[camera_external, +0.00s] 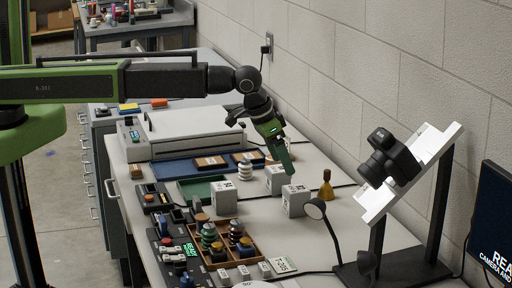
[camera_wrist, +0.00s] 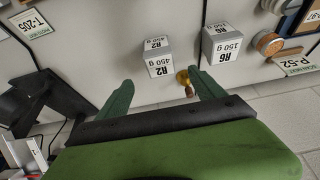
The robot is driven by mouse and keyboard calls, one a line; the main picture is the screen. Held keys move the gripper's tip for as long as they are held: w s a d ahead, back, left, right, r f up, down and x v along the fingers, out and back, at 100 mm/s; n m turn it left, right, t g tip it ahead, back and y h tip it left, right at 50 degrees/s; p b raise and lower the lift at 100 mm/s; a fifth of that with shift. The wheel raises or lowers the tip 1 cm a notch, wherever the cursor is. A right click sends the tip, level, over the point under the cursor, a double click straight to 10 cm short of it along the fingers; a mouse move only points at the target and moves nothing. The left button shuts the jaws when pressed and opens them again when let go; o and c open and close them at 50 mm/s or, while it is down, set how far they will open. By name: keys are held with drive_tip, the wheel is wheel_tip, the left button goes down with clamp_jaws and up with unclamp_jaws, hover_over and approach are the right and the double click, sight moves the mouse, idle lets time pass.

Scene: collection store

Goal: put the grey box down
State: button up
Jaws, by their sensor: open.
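Three pale grey boxes stand upright on the worktop, one at left (camera_external: 223,198), one behind (camera_external: 275,180) and one at right (camera_external: 295,201). In the wrist view, a box marked R2 450 g (camera_wrist: 158,58) stands just beyond the gap between my fingertips. A second box, marked R6 150 g (camera_wrist: 222,44), stands to its right. My gripper (camera_external: 288,171) is over the worktop, close above the right-hand box in the outside view. In the wrist view my gripper (camera_wrist: 163,80) is open, with nothing between its fingers. Which box the task means I cannot tell.
A brass bell (camera_external: 326,186) stands right of the boxes; it also shows between my fingers in the wrist view (camera_wrist: 183,79). A camera on a tilted white stand (camera_external: 392,162) is at right. A wooden tray (camera_external: 254,250) of weights is in front. The wall is behind.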

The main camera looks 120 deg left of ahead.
drive_tip(key=s+d+m+g+h, duration=0.1)
drive_tip(key=s+d+m, duration=0.2)
drive_tip(key=s+d, duration=0.3)
drive_tip(key=s+d+f+m+g+h, duration=0.1)
drive_tip(key=s+d+m, duration=0.2)
drive_tip(key=d, duration=1.4)
drive_tip(key=s+d+m+g+h, duration=0.1)
drive_tip(key=s+d+m, duration=0.2)
drive_tip(key=s+d, duration=0.6)
drive_tip(key=d, duration=0.3)
drive_tip(key=shift+s+f, duration=0.3)
drive_tip(key=shift+f, duration=0.1)
drive_tip(key=shift+c, duration=1.2)
